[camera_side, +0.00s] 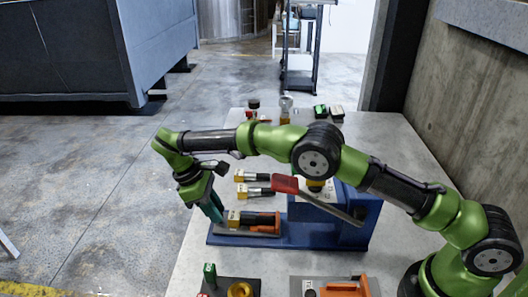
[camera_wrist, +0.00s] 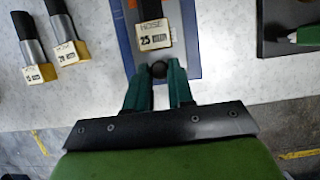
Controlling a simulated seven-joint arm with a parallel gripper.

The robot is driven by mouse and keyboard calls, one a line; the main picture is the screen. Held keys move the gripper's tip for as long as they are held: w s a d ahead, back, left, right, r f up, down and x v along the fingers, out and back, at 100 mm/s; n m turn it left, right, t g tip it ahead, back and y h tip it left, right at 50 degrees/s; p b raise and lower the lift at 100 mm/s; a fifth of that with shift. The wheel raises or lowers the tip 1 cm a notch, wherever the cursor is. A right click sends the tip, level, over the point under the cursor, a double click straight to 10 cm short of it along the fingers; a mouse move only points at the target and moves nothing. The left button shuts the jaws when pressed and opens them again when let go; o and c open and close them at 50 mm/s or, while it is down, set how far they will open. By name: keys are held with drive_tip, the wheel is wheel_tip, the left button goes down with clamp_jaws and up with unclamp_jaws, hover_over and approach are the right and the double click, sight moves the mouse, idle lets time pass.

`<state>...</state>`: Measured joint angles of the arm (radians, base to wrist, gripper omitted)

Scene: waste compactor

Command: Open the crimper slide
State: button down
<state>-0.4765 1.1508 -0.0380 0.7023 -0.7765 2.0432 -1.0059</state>
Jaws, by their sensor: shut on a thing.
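The blue crimper (camera_side: 335,232) stands on the table, with a red-handled lever (camera_side: 285,184) slanting over it. Its slide (camera_side: 262,235) extends to the left from the crimper body. A hose piece (camera_side: 235,219) with a yellow end block and an orange part lies on the slide. My gripper (camera_side: 218,217) reaches down at the slide's left end. In the wrist view, its dark green fingers (camera_wrist: 159,90) are shut on a round black knob (camera_wrist: 159,69) at the slide's end. The label reading HOSE 25 (camera_wrist: 153,36) lies just beyond the knob.
Two more hoses (camera_side: 254,177) with yellow ends lie behind the slide. In front are a dark tray (camera_side: 240,284) with a green piece and a yellow ring, and a grey plate (camera_side: 325,279) with an orange tool. Small items (camera_side: 286,108) stand at the table's far end.

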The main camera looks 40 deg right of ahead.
drive_tip(key=shift+w, duration=0.1)
drive_tip(key=c, duration=1)
unclamp_jaws()
drive_tip(key=shift+d, duration=0.1)
